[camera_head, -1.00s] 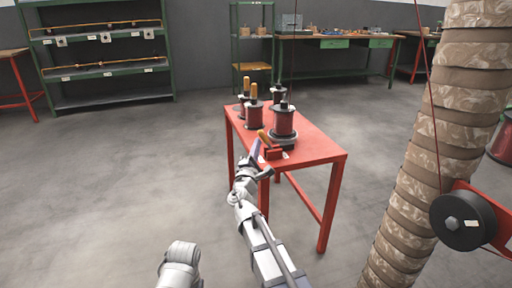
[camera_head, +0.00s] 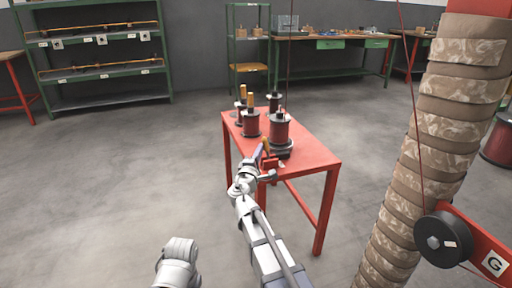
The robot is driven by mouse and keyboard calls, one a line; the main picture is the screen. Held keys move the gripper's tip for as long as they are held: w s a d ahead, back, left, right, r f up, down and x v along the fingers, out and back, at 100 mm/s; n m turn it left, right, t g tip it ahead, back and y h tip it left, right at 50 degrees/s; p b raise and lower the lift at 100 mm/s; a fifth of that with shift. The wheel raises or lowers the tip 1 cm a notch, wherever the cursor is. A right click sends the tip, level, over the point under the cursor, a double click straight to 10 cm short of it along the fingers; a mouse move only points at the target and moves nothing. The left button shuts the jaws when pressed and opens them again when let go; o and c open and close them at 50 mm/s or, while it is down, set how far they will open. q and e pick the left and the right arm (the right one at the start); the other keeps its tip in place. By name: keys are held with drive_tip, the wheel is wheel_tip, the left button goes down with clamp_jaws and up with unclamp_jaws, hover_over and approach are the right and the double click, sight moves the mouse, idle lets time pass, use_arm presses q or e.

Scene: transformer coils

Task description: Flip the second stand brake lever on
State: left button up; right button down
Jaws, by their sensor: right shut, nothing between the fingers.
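Several dark red wire spools on stands are on the red table (camera_head: 318,158). The nearest spool (camera_head: 279,131) sits on a round dark base, with a short orange lever (camera_head: 266,146) low on its front left side. Two other orange levers, a left one (camera_head: 243,92) and a right one (camera_head: 250,101), stand upright by the spools behind. My right gripper (camera_head: 259,156) is shut and empty at the table's near left edge, right beside the low lever. Whether it touches the lever cannot be told.
A thick patterned column (camera_head: 440,150) and a black reel (camera_head: 443,240) on a red arm stand at the right. Green shelves (camera_head: 95,50) and a workbench (camera_head: 335,40) line the back wall. The floor left of the table is clear.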

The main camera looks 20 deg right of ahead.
use_arm(q)
wheel_tip(320, 180, up, 9)
drive_tip(key=p, duration=0.7)
use_arm(e)
drive_tip(key=d+r+m+g+y, duration=0.1)
drive_tip(key=d+m+g+y, duration=0.1)
drive_tip(key=d+m, duration=0.3)
drive_tip(key=shift+w+d+r+m+g, duration=0.15)
drive_tip(key=shift+d+r+m+g, duration=0.15)
drive_tip(key=shift+d+g, duration=0.3)
use_arm(q)
drive_tip(key=shift+a+p, duration=0.1)
drive_tip(key=shift+p, duration=0.2)
drive_tip(key=shift+r, duration=0.1)
